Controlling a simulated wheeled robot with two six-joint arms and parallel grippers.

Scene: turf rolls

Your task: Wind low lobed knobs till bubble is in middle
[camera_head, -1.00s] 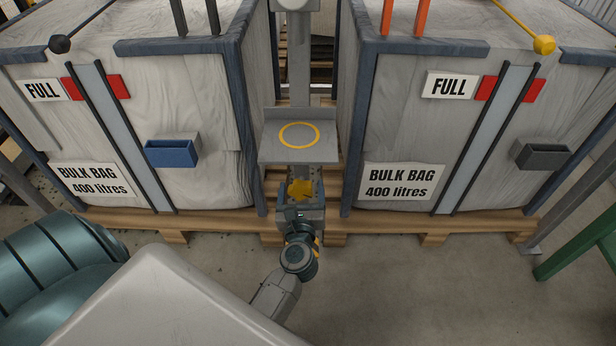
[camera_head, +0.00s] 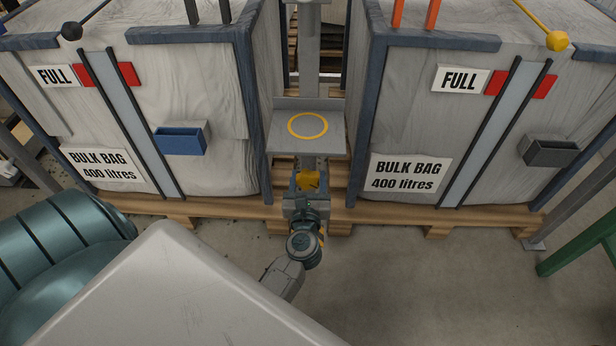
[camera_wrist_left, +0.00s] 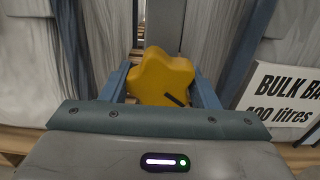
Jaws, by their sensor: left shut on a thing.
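A yellow lobed knob (camera_head: 308,181) sits low on the grey post between the two bulk bags, below a small shelf. My left gripper (camera_head: 308,184) is shut on this knob. In the left wrist view the knob (camera_wrist_left: 162,77) fills the space between the two blue fingers, and a dark slanted mark shows on its face. The bubble is not visible in either view. No other lobed knob can be made out. My right gripper is not in view.
A grey shelf with a yellow ring (camera_head: 308,146) juts out above the knob. Bulk bags marked FULL stand close on the left (camera_head: 215,100) and right (camera_head: 415,115), on wooden pallets (camera_head: 395,215). A green frame (camera_head: 580,245) stands at right.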

